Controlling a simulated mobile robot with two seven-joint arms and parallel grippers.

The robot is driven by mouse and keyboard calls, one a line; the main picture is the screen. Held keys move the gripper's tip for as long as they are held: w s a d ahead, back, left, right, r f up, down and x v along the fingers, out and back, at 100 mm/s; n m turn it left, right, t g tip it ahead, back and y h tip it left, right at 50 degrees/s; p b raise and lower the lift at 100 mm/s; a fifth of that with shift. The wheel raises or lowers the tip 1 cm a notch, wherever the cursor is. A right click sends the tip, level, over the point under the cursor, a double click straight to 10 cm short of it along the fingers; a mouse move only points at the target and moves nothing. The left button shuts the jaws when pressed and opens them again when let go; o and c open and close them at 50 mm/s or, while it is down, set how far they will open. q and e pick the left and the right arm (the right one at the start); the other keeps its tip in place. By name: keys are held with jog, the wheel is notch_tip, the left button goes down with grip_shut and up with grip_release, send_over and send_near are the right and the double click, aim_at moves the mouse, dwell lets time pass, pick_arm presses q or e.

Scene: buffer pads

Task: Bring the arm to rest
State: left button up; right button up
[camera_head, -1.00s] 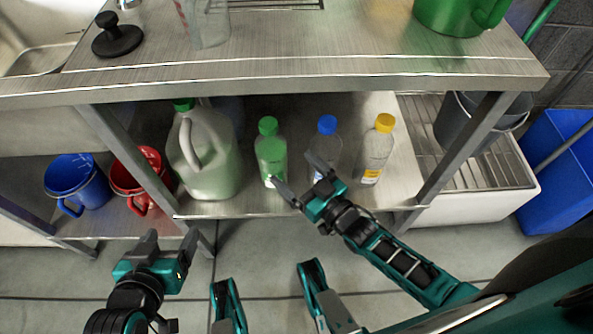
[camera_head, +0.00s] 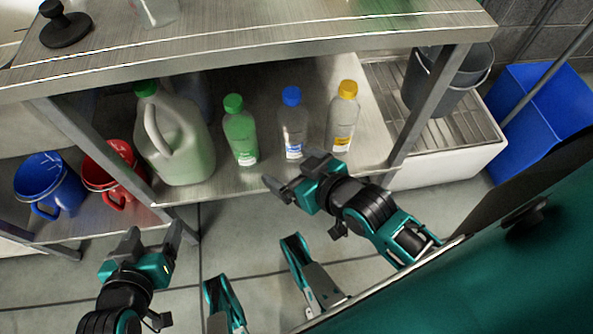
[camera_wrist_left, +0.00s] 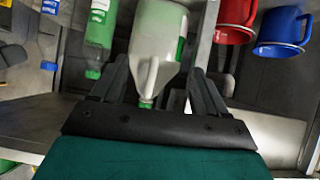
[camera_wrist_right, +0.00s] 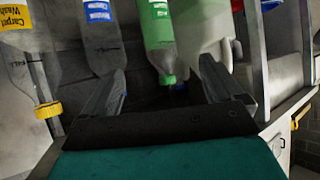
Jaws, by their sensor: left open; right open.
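My right gripper (camera_head: 292,172) is open and empty, just in front of the lower shelf, below the bottles in the head view. Its fingers (camera_wrist_right: 160,88) stand apart in the right wrist view, with the bottles beyond them. My left gripper (camera_head: 152,240) is open and empty over the floor, in front of the red and blue mugs. Its fingers (camera_wrist_left: 160,85) are apart in the left wrist view, with the large jug beyond them. Neither gripper visibly holds anything.
The shelf (camera_head: 235,185) carries a large jug (camera_head: 185,150), a green bottle (camera_head: 241,135), a blue-capped bottle (camera_head: 293,125) and a yellow-capped bottle (camera_head: 342,120). Red (camera_head: 118,175) and blue (camera_head: 50,185) mugs stand left. A metal table leg (camera_head: 432,105) is at right. Floor in front is clear.

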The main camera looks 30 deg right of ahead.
jog(key=shift+s+d+f+g, duration=0.15)
jog(key=shift+s+f+g, duration=0.15)
jog(key=shift+s, duration=0.35)
pick_arm(q)
jog(key=shift+r, duration=0.15)
jog(key=s+a+r+y+p, duration=0.1)
jog(key=a+r+p, duration=0.2)
jog(key=r+p, duration=0.9)
jog(key=shift+s+a+r+p, duration=0.3)
jog(key=shift+s+p, duration=0.1)
jog(key=shift+p, duration=2.85)
pick_arm(e)
jog(key=s+d+r, duration=0.1)
jog(key=r, duration=0.5)
jog(key=d+r+h, duration=0.1)
jog(key=d+r, duration=0.1)
jog(key=r, duration=0.5)
jog(key=shift+s+d+h, duration=0.3)
jog(key=shift+s, duration=0.1)
